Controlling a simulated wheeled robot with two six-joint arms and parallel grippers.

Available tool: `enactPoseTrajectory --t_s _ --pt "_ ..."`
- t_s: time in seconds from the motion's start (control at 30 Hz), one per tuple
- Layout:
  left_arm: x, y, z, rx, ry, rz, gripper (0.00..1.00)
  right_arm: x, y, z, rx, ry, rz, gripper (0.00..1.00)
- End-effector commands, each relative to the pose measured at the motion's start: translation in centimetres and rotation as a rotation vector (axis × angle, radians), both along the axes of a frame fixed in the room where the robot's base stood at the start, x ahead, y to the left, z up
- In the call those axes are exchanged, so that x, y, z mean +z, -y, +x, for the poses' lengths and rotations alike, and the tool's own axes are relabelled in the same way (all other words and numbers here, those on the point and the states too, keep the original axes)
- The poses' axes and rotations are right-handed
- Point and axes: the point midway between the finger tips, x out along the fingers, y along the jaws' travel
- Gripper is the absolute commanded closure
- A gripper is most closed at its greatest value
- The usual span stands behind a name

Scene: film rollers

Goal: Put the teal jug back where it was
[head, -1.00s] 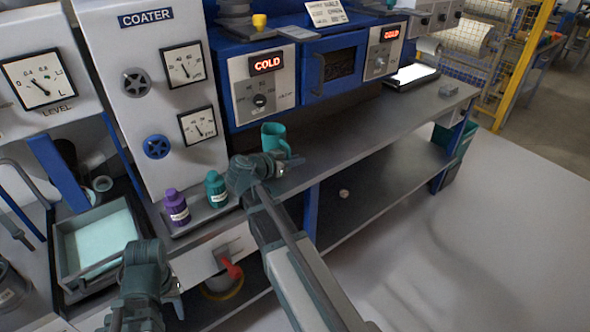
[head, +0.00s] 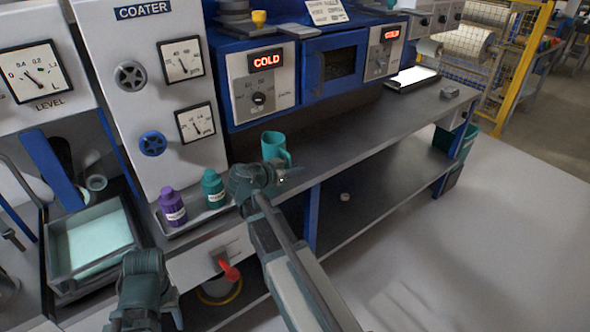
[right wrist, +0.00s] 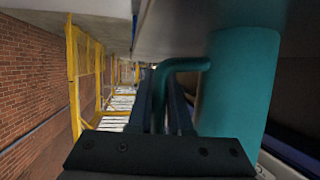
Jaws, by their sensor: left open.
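The teal jug (head: 274,146) is upright at the counter's front part, left of the middle, in the head view. My right gripper (head: 282,178) is in front of it and hides its lower part. In the right wrist view the jug (right wrist: 240,85) fills the right side, and its handle runs between the fingers of my right gripper (right wrist: 163,110), which appears shut on it. Whether the jug's base touches the counter is hard to tell. My left gripper (head: 170,297) is open, low at the left in front of the coater, with its fingers barely visible.
A purple bottle (head: 173,207) and a teal bottle (head: 213,189) stand on a small tray left of the jug. A tray of pale liquid (head: 95,240) is further left. Blue ovens (head: 333,65) back the counter (head: 370,125).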

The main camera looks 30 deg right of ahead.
Motion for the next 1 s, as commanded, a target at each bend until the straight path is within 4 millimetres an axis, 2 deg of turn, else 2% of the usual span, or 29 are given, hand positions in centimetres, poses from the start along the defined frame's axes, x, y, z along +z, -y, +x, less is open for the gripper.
enactPoseTrajectory --t_s 0.03,0.13,0.17,0.53,1.0 --pt "0.0 0.0 0.0 0.0 0.0 0.0 0.5 0.0 0.0 0.0 0.0 0.0 0.0 0.74" --pt "0.0 0.0 0.0 0.0 0.0 0.0 0.5 0.0 0.0 0.0 0.0 0.0 0.0 0.56" --pt "0.0 0.0 0.0 0.0 0.0 0.0 0.5 0.0 0.0 0.0 0.0 0.0 0.0 0.53" --pt "0.6 0.0 0.0 0.0 0.0 0.0 0.5 0.6 -0.1 0.0 0.001 0.0 0.0 0.53" --pt "4.1 0.0 0.0 0.0 0.0 0.0 0.5 4.0 -8.1 -2.4 0.004 -0.001 0.001 0.53"
